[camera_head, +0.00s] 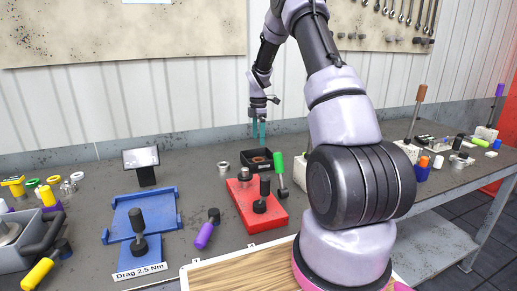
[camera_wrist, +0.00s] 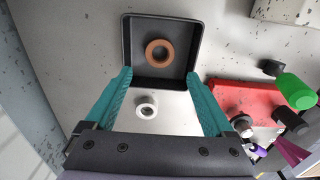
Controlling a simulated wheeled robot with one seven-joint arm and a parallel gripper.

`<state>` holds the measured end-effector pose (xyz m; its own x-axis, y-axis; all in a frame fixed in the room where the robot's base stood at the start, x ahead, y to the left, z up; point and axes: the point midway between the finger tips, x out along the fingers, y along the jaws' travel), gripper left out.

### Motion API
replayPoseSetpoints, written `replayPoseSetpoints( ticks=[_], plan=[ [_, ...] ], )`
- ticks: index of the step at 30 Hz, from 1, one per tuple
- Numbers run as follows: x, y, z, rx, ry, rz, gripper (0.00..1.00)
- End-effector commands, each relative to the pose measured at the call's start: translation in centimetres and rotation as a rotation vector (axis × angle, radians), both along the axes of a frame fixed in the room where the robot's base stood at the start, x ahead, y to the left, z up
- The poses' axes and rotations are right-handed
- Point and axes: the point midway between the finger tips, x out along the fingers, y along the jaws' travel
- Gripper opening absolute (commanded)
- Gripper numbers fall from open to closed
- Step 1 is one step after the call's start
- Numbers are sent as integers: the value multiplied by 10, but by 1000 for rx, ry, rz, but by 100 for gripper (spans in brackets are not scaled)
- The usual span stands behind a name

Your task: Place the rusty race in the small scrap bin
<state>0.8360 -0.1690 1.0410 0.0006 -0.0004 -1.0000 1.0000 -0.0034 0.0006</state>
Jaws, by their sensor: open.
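The rusty race (camera_wrist: 160,51), a brown ring, lies flat inside the small black scrap bin (camera_wrist: 128,45) in the wrist view. The bin also shows in the head view (camera_head: 246,155), behind the red block, with the brown ring (camera_head: 260,159) inside it. My gripper (camera_wrist: 163,80) is open, its teal fingers apart and empty, over the near side of the bin. In the head view my gripper (camera_head: 259,130) hangs above the bin, apart from the ring.
A pale metal ring (camera_wrist: 147,106) lies on the bench just outside the bin, between my fingers in the wrist view. A red block (camera_head: 247,207) with dark parts and a green-handled tool (camera_head: 280,170) stand close by. A blue tray (camera_head: 170,221) lies left.

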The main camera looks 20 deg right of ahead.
Motion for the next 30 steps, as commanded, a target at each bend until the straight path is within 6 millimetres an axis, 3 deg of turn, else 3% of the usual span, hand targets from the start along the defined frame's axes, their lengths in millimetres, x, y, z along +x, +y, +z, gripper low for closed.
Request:
replayPoseSetpoints(
  ticks=[8,11,14,21,27,30],
  plan=[
    [-2,2,33,0,-9,-21,88],
    [-12,8,61,3,-38,-101,88],
    [-32,19,105,14,-87,-248,88],
    [-111,52,207,105,-212,-693,88],
    [-190,74,262,240,-284,-1061,88],
    [-232,84,279,326,-304,-1241,88]
  ],
)
